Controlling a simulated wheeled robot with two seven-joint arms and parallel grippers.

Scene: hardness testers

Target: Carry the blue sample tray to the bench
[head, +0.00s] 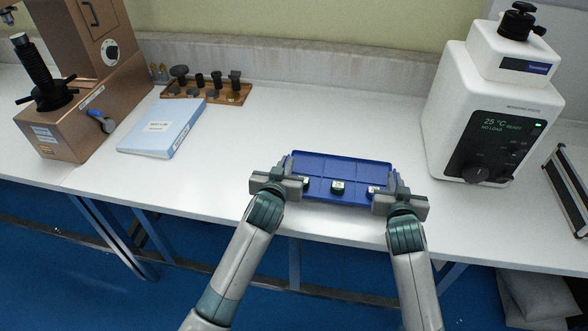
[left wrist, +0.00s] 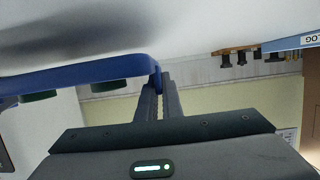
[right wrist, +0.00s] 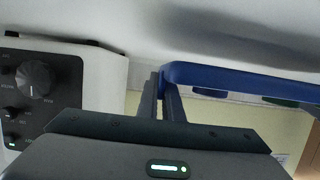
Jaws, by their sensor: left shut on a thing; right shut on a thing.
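The blue sample tray (head: 340,165) is at the front edge of the white bench in the head view, with a few small dark samples with pale tops (head: 338,187) in it. My left gripper (head: 285,181) is shut on its left end and my right gripper (head: 388,190) on its right end. The tray's rim also shows between the fingers in the left wrist view (left wrist: 90,72) and in the right wrist view (right wrist: 230,78). The tray looks level.
A white tester (head: 490,110) stands right of the tray, and a brown tester (head: 85,110) stands far left. A blue binder (head: 165,128) and a wooden rack of dark parts (head: 205,90) lie at the back left. The bench behind the tray is clear.

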